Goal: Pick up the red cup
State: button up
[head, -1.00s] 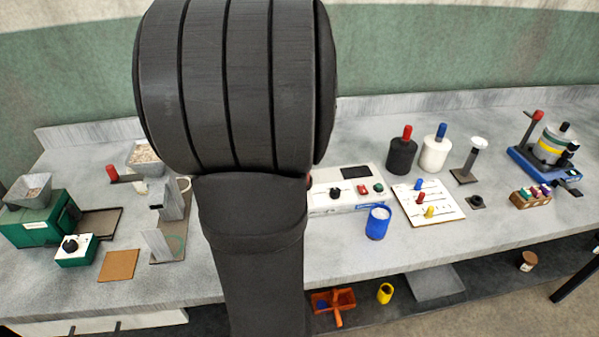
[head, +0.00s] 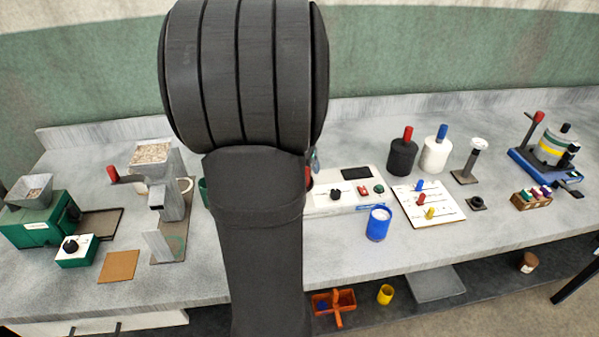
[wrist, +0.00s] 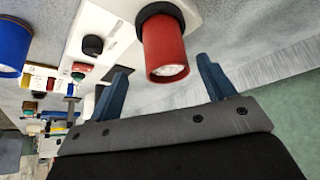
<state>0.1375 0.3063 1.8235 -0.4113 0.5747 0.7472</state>
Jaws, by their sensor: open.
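The red cup (wrist: 167,50) shows in the wrist view with pale contents inside. A black ring surrounds its far end, at a white device. My gripper (wrist: 162,66) has two blue fingers spread apart, one to each side of the cup's near end in the picture. Neither finger visibly touches the cup, and I cannot tell how far in depth they are from it.
A blue cup (head: 377,224) stands near the bench's front edge, beside a white control box (head: 336,202). A white board (head: 436,214) with coloured pegs lies to the right. A grey stand with a grain hopper (head: 151,155) is left of my arm.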

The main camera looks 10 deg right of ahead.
jog(key=shift+w+x, duration=0.15)
jog(key=shift+x, duration=1.6)
jog(key=shift+w+x, duration=0.2)
jog(key=shift+x, duration=1.55)
jog(key=shift+a, duration=0.2)
jog(key=shift+r, duration=0.1)
jog(key=c, duration=1.2)
